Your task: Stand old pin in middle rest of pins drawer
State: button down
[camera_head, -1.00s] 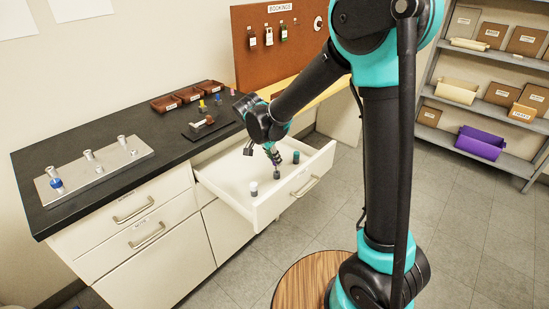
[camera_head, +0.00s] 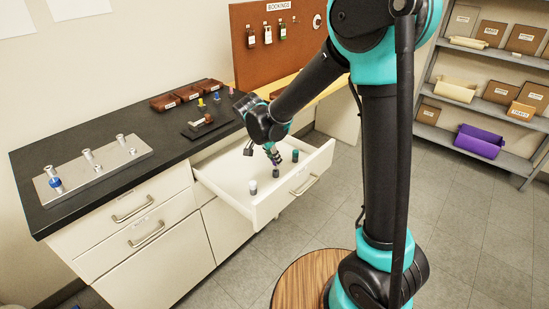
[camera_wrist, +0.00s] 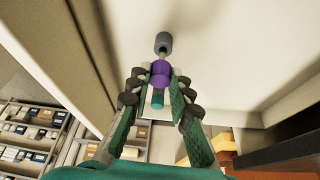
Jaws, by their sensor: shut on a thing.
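The open pins drawer (camera_head: 228,188) is white inside. My gripper (camera_head: 274,158) is down inside it, near the middle, and is shut on a purple pin (camera_wrist: 160,74). In the wrist view the two fingers (camera_wrist: 160,88) close on either side of that pin. A grey pin (camera_head: 252,188) stands at the drawer's near-left end and also shows in the wrist view (camera_wrist: 163,42). A teal pin (camera_head: 295,156) stands at the other end and shows in the wrist view (camera_wrist: 157,101). The purple pin is between them. The rest under it is hidden, so I cannot tell whether it is seated.
A metal plate (camera_head: 110,165) with several posts and a blue ring lies on the black counter. Brown trays (camera_head: 188,94) and a dark stand (camera_head: 203,128) are farther back on it. The drawer's walls lie close around my gripper.

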aim_at(274, 164)
jog(key=shift+f, duration=0.6)
jog(key=shift+f, duration=0.35)
jog(key=shift+f, duration=0.65)
jog(key=c, duration=1.3)
grip_release()
jog(key=shift+c, duration=0.5)
jog(key=v, duration=0.7)
jog(key=shift+r, duration=0.15)
